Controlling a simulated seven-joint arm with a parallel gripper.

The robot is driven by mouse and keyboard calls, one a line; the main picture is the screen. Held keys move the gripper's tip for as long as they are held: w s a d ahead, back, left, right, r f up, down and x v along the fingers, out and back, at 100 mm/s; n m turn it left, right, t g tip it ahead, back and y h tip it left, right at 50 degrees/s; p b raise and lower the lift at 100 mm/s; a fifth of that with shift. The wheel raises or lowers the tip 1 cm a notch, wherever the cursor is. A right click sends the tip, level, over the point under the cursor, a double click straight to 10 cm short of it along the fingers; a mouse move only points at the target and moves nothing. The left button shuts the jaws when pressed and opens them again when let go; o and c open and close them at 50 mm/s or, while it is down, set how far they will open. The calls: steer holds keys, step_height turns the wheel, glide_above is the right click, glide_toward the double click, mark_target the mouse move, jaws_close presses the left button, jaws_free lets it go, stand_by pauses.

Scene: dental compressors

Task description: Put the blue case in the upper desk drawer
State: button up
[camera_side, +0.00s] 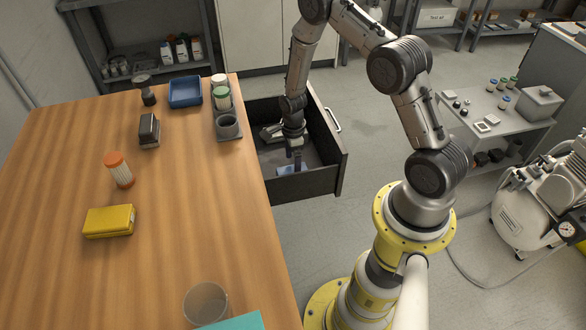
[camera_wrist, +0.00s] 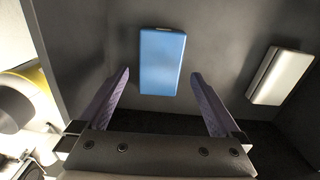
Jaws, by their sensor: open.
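The blue case (camera_wrist: 162,60) lies flat on the dark floor of the open desk drawer (camera_side: 335,160). In the side view a small light blue patch of it (camera_side: 287,171) shows beside my fingers. My gripper (camera_side: 297,160) is down inside the drawer. In the wrist view my gripper (camera_wrist: 160,76) is open, with a purple-grey finger on each side of the case's near end and visible gaps between. The case is not gripped. Its far end reaches past the fingertips.
A pale grey case (camera_wrist: 280,76) lies in the drawer to the right in the wrist view. The wooden desk (camera_side: 60,180) holds a blue tray (camera_side: 185,92), a grey holder with jars (camera_side: 229,138), a yellow case (camera_side: 109,221), an orange-lidded jar (camera_side: 120,170) and a clear cup (camera_side: 206,303).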

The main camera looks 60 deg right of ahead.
step_height(320, 180, up, 8)
step_height(320, 180, up, 12)
steer(key=n+t, duration=0.1)
steer(key=n, duration=0.5)
glide_above(293, 171)
steer(key=a, duration=0.4)
steer(key=s+a+r+n+t, duration=0.1)
steer(key=s+a+r+n, duration=0.15)
steer(key=r+n, duration=0.2)
steer(key=s+a+r+n+t, duration=0.1)
steer(key=s+a+r+n, duration=0.15)
steer(key=r, duration=0.35)
steer(key=s+a+r+n+t, duration=0.1)
steer(key=s+a+r+n, duration=0.1)
steer(key=s+r+n, duration=0.2)
steer(key=s+a+r+n+t, duration=0.1)
steer(key=s+a+r+n, duration=0.1)
steer(key=s+n, duration=0.7)
steer(key=s+r, duration=0.1)
steer(key=s, duration=0.2)
steer(key=shift+a+r+n+t, duration=0.3)
steer(key=shift+a+r, duration=0.1)
